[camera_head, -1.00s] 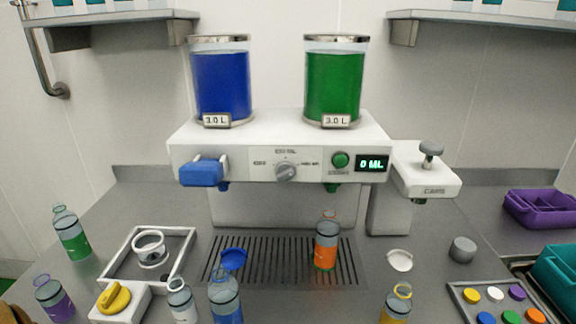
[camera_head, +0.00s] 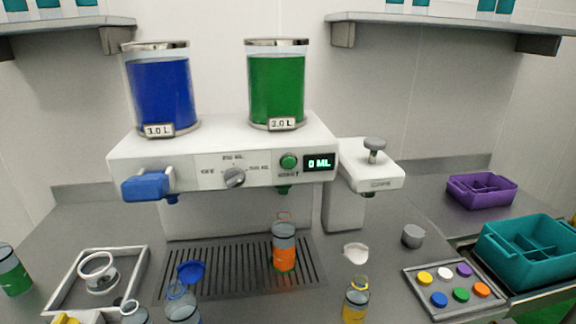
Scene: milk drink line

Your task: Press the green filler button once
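The green filler button (camera_head: 288,161) is a round green knob on the white filler's front panel (camera_head: 205,180), just left of the display (camera_head: 319,162), which reads 0 ML. The green tank (camera_head: 276,88) stands above it and reads 3.0 L. A green nozzle (camera_head: 283,189) shows under the panel. A bottle with an orange lower part (camera_head: 284,246) stands on the drip grate (camera_head: 225,262), roughly below that nozzle. Neither of my grippers is in view.
A blue tank (camera_head: 161,92) and blue lever (camera_head: 146,186) are at the filler's left. A capping press (camera_head: 372,165) is at its right. Several bottles stand along the front, including a yellow one (camera_head: 356,300). A cap tray (camera_head: 415,278), teal crate (camera_head: 530,262) and purple crate (camera_head: 482,190) lie right.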

